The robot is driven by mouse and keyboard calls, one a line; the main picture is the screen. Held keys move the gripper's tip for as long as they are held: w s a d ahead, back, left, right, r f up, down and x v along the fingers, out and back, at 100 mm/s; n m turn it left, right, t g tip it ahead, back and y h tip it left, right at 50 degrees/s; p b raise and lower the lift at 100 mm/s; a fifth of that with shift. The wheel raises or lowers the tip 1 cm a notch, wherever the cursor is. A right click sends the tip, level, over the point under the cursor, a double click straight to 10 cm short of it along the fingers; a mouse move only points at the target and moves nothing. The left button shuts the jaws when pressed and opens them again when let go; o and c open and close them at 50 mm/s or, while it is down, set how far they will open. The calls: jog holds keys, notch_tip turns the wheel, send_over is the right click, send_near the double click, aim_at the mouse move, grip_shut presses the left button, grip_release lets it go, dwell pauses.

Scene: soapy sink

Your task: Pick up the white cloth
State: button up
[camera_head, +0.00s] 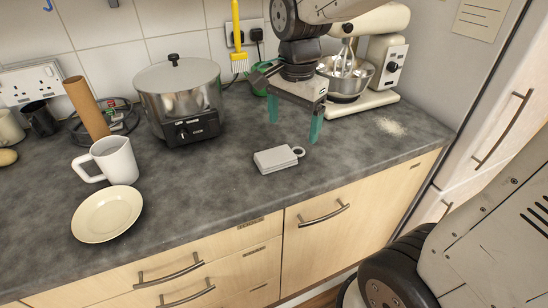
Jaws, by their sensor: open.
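A small white, flat, folded-looking item (276,160) lies on the grey worktop near its front edge, with a small loop at its right end. It is the only thing in view that looks like the white cloth. My gripper (295,122) hangs above the worktop, behind and slightly right of the white item. Its two green-tipped fingers point down and are spread apart, with nothing between them. The fingers do not touch the white item.
A stand mixer (384,62) with a metal bowl stands behind right, with spilled powder (391,126) before it. A slow cooker (180,95), white mug (116,160) and cream plate (107,214) stand left. A green object (259,83) is partly hidden behind my gripper. Worktop around the white item is clear.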

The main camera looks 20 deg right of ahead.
aim_at(276, 155)
jog(key=w+f+m, duration=0.1)
jog(key=w, duration=0.1)
jog(key=w+f+m, duration=0.1)
jog(key=m, duration=0.1)
jog(key=w+a+f+m, duration=0.1)
jog(key=w, duration=0.1)
jog(key=shift+w+f+m, duration=0.3)
jog(key=shift+f, duration=0.05)
jog(key=shift+w+a+f, duration=0.1)
jog(key=shift+w+f, duration=0.15)
jog(key=shift+f, duration=0.05)
jog(key=shift+f+m, duration=0.3)
jog(key=shift+f, duration=0.1)
jog(key=f, duration=0.7)
jog(key=shift+s, duration=0.4)
jog(key=c, duration=1.1)
